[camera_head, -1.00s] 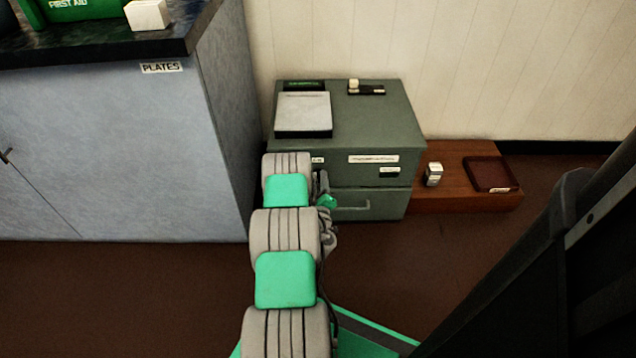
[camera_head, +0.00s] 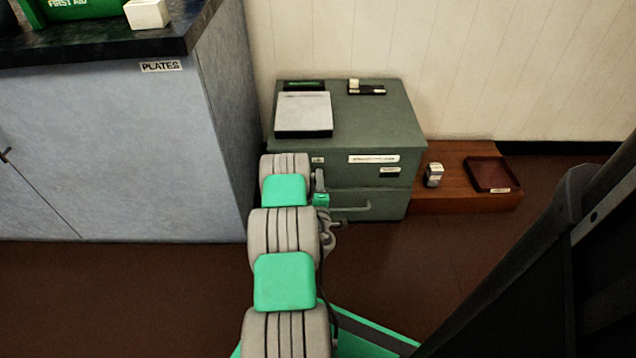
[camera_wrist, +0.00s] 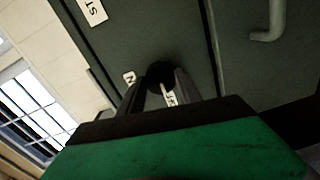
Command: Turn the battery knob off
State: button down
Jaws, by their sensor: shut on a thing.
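The battery knob (camera_wrist: 160,73) is a dark round knob on the front of a grey-green cabinet (camera_head: 372,128). In the wrist view my gripper (camera_wrist: 160,84) has one finger on each side of the knob and is shut on it. A light pointer mark shows on the knob between the fingers. Small white labels sit beside the knob, one (camera_wrist: 129,77) at its left and one (camera_wrist: 169,98) below it, partly covered by a finger. In the head view my gripper (camera_head: 319,181) is at the cabinet's front left, and my arm hides the knob.
A drawer handle (camera_wrist: 271,22) stands out from the cabinet, right of my gripper in the wrist view. A blue-grey cupboard (camera_head: 120,150) stands close on the left. A low wooden plinth (camera_head: 450,195) with a small box (camera_head: 434,175) and a tray (camera_head: 490,174) is at the right.

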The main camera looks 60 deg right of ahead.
dwell(0.3)
jog(key=c, duration=0.8)
grip_release()
jog(key=shift+s, duration=0.1)
